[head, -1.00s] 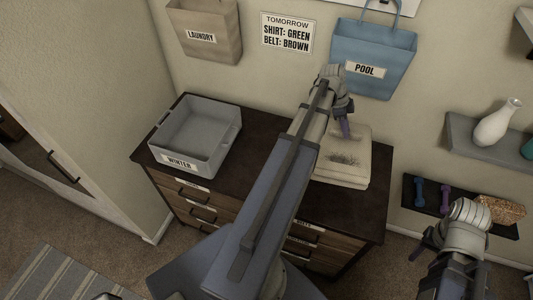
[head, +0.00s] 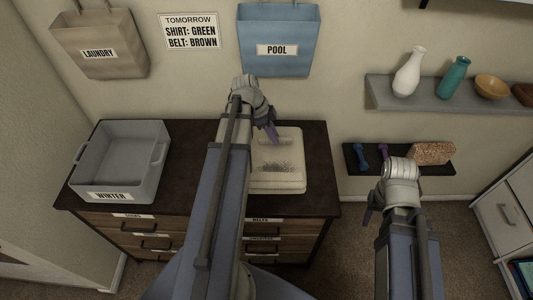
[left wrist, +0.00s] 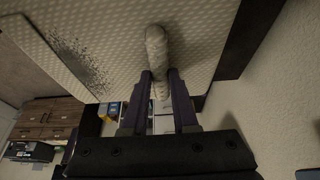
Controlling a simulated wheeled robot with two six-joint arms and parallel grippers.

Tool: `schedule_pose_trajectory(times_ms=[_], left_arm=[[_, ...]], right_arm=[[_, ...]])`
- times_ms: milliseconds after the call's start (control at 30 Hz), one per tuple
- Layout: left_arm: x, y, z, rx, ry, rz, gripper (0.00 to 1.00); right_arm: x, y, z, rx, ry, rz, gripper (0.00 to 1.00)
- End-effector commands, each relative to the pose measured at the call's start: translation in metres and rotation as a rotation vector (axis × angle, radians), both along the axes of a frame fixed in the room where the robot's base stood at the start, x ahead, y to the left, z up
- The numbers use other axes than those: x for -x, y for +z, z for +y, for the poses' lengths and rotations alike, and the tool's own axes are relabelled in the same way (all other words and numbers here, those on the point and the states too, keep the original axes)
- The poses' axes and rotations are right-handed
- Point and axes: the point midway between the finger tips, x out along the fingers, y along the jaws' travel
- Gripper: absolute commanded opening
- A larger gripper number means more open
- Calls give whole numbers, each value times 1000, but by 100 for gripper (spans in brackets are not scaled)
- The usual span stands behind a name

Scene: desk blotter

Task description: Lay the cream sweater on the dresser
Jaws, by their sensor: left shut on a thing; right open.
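The cream sweater (head: 290,176) is a folded, thick square with a dark speckled patch. It lies on the right part of the dark dresser (head: 190,150) top. My left gripper (head: 272,134) is at the sweater's far part, shut on it. In the left wrist view my left gripper (left wrist: 160,88) has its purple fingers on either side of a pinched cream roll of the sweater (left wrist: 157,48). My left arm hides part of the dresser and the sweater's left side. My right gripper (head: 369,213) is open, right of the dresser, away from the sweater.
A grey bin marked WINTER (head: 120,160) stands on the dresser's left. LAUNDRY (head: 100,45) and POOL (head: 278,35) bags hang above. A right-hand wall shelf (head: 440,97) holds vases and a bowl. A low dark shelf (head: 350,160) holds dumbbells and a speckled block.

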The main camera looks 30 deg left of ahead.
Motion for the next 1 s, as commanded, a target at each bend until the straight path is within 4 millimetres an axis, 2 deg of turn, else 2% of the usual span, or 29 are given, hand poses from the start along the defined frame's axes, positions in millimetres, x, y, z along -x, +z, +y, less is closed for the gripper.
schedule_pose_trajectory(times_ms=[33, 233, 533, 833, 1000], left_arm=[[0, -15, 0, 1, 0, -1, 0], [0, -44, 0, 1, 1, 0, 0], [0, -48, 0, 1, 1, 0, 0], [0, -82, 0, 1, 1, 0, 0], [0, -84, 0, 1, 1, 0, 0]], right_arm=[[0, -15, 0, 0, 0, 0, 50], [0, -44, 0, 0, 0, 0, 50], [0, -49, 0, 0, 0, 0, 50], [0, -82, 0, 0, 0, 0, 50], [0, -84, 0, 0, 0, 0, 50]])
